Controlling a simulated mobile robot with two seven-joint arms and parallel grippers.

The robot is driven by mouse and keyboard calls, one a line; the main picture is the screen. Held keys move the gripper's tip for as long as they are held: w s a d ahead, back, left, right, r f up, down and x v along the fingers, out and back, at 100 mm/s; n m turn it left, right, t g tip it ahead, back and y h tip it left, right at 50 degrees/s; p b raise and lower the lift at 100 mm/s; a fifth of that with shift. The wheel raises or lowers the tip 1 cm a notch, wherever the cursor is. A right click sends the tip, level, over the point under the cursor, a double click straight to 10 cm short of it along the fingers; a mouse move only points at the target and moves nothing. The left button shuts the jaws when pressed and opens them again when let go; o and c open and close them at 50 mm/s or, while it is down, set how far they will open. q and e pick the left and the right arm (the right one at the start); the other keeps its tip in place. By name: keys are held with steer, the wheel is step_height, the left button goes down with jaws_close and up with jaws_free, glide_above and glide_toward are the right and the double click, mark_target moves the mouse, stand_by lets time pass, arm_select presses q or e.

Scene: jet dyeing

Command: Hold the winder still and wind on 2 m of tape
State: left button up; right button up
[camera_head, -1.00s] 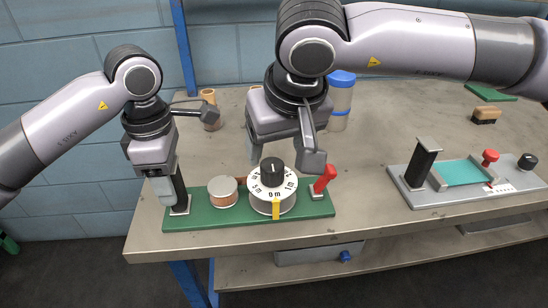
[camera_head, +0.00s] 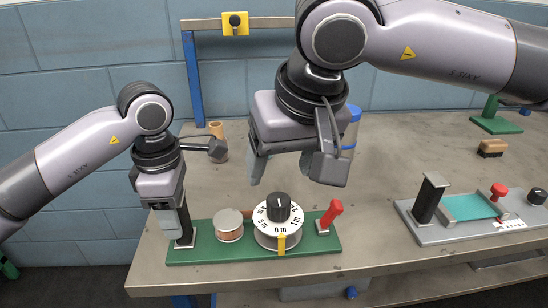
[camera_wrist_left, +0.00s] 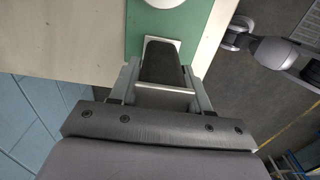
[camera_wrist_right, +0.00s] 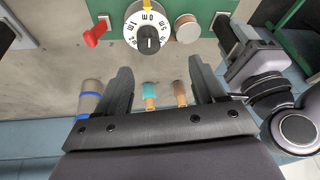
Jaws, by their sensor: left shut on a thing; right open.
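The winder has a green base (camera_head: 205,252) near the table's front edge. The dial's 0 m mark sits at the yellow pointer (camera_head: 282,245). My left gripper (camera_head: 175,222) is shut around the black grip, which also shows between its fingers in the left wrist view (camera_wrist_left: 162,62). My right gripper (camera_head: 280,172) is open and empty, above and behind the dial; its spread fingers show in the right wrist view (camera_wrist_right: 160,80).
A grey unit with a teal panel (camera_head: 470,206) and red knob stands to the right. A blue-and-white container (camera_head: 351,132) and small spools (camera_head: 216,130) stand behind. A brown block (camera_head: 492,147) lies at the back right. Bare table lies between the two units.

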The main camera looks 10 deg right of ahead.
steer(key=s+a+r+m+g+y, duration=0.2)
steer(key=s+a+r+g+y, duration=0.1)
steer(key=a+r+y, duration=0.4)
steer(key=s+a+r+m+g+y, duration=0.3)
steer(key=a+r+y, duration=0.25)
steer(key=a, duration=0.35)
steer(key=w+d+r+m+t+y, duration=0.1)
steer(key=w+r+m+t+y, duration=0.5)
steer(key=w+r+m+t, duration=0.95)
steer(key=w+d+f+m+h, duration=0.45)
steer(key=f+m+h, duration=0.2)
steer(key=m, duration=0.45)
steer(key=w+d+f+m+h, duration=0.5)
steer(key=m+h, duration=0.3)
steer(key=m, duration=0.3)
steer(key=m+g+h, duration=0.4)
steer(key=g+h, duration=0.2)
steer(key=g, duration=0.8)
glide_above(278, 199)
step_height(278, 199, down, 16)
steer(key=shift+t, duration=0.25)
step_height(278, 199, down, 12)
steer(key=shift+r, duration=0.1)
